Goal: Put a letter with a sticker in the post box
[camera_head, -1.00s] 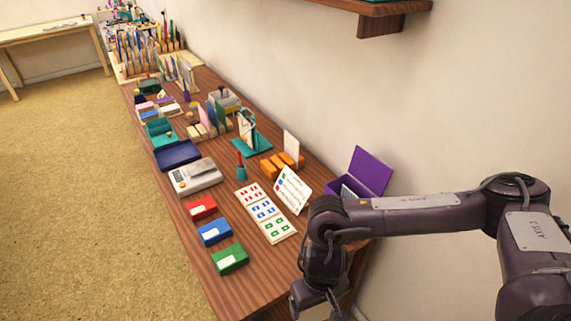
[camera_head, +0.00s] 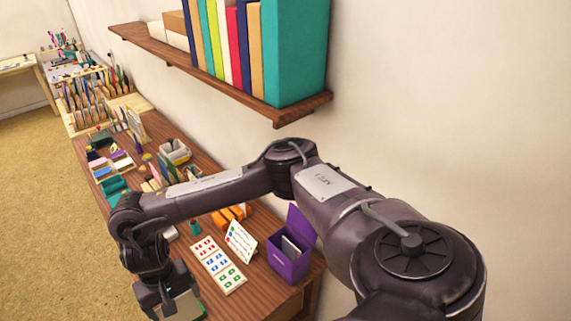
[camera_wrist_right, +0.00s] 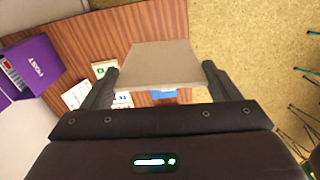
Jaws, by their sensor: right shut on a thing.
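The purple post box (camera_head: 290,264) stands at the table's near right corner with its lid up and a pale card inside. It also shows at the left of the right wrist view (camera_wrist_right: 35,65), with lettering on its front. My right gripper (camera_wrist_right: 160,72) is shut on a plain pale letter (camera_wrist_right: 158,60), held across its width above the table. In the head view the letter (camera_head: 188,306) is partly hidden by my right gripper (camera_head: 165,300), left of the post box. I see no sticker on the letter's visible face. My left gripper is out of view.
A sheet of red, blue and green stickers (camera_head: 217,265) lies between the letter and the post box. A white card with coloured dots (camera_head: 242,240) stands behind it. A wooden shelf with books (camera_head: 230,60) overhangs at the back. Part of a blue box (camera_wrist_right: 163,93) shows below the letter.

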